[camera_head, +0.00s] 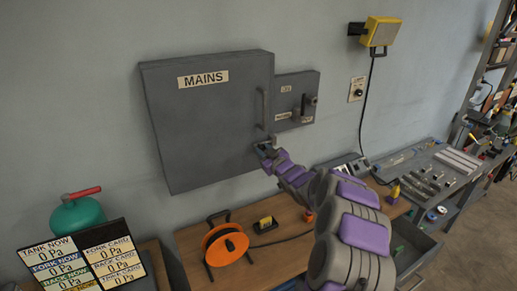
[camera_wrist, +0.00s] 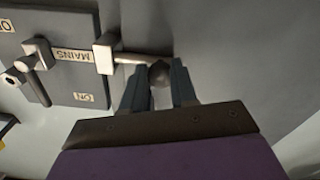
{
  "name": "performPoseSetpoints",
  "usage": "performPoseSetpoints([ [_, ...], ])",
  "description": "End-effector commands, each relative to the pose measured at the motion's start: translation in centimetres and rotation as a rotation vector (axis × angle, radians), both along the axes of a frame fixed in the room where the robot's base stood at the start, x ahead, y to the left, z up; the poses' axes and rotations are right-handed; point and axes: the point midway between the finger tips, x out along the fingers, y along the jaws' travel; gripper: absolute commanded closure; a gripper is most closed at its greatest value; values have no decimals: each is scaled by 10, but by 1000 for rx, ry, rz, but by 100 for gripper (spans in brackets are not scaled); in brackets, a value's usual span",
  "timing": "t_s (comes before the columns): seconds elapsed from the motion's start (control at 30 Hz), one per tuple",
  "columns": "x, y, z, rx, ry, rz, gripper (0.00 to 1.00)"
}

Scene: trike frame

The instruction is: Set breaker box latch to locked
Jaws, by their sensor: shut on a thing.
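The breaker box is a large grey cabinet (camera_head: 205,120) on the wall, labelled MAINS, with its door closed. My gripper (camera_head: 264,147) is at the lower right edge of its door, below the upright handle (camera_head: 264,110). In the wrist view, my gripper's two fingers (camera_wrist: 159,88) are on either side of a dark round knob (camera_wrist: 159,71), shut on it. The knob ends a light lever (camera_wrist: 132,58) that comes from a square block (camera_wrist: 107,54). I take this lever to be the latch. It is too small to make out in the head view.
A smaller grey box (camera_head: 290,86) with a lever and labels adjoins the cabinet's right side. Below, a wooden bench (camera_head: 275,262) holds an orange cable reel (camera_head: 225,244) and a yellow-black item (camera_head: 265,224). A green canister (camera_head: 78,214) and a pressure display (camera_head: 85,262) stand at lower left.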

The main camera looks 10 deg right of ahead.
Motion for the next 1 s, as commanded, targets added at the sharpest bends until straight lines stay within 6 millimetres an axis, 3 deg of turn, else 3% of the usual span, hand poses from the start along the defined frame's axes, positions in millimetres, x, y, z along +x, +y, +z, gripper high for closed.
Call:
performPoseSetpoints([
  [0.33,2,-6,2,3,-3,0,100],
  [0.37,2,-6,2,3,-3,0,72],
  [0.63,1,-5,1,3,-2,1,46],
  [1.0,-4,-8,0,3,-1,1,46],
])
